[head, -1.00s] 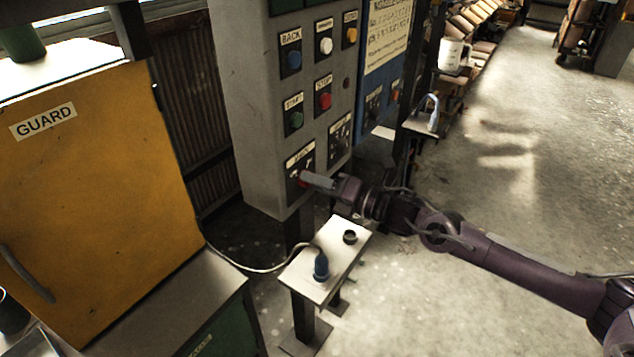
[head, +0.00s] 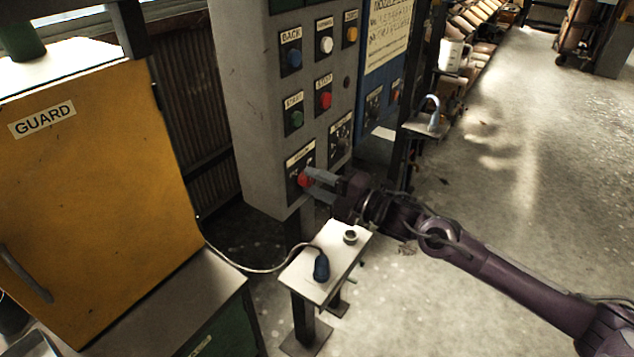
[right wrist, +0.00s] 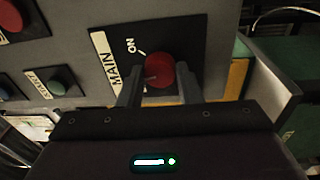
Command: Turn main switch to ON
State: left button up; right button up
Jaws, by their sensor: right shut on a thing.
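The main switch (head: 304,180) is a red round knob on a black plate, low on the front of the grey control box. In the right wrist view the knob (right wrist: 159,70) sits beside the plate's MAIN and ON lettering. A short white line is on the plate by the word ON; which way the knob points is hard to tell. My right gripper (head: 308,183) is at the plate with its fingers shut on the knob, one on each side. In the right wrist view its fingertips (right wrist: 160,78) flank the knob. My left gripper is not in view.
Above the switch are several buttons, among them red (head: 325,100) and green (head: 296,119). A yellow GUARD door (head: 100,200) stands at left. Below the box, a small white stand (head: 312,288) holds a blue plug (head: 321,267) with a cable. Open floor lies at right.

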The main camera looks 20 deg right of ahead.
jog(key=m+p, duration=0.1)
jog(key=m, duration=0.4)
jog(key=shift+t, duration=0.3)
jog(key=m+p, duration=0.2)
jog(key=m, duration=0.1)
jog(key=shift+m, duration=0.3)
jog(key=shift+s+m+t+h+p, duration=0.1)
jog(key=shift+m+t+h+p, duration=0.35)
jog(key=shift+m, duration=0.95)
jog(key=shift+f, duration=0.1)
jog(key=shift+a, duration=0.1)
jog(key=o, duration=1)
jog(key=shift+c, duration=0.2)
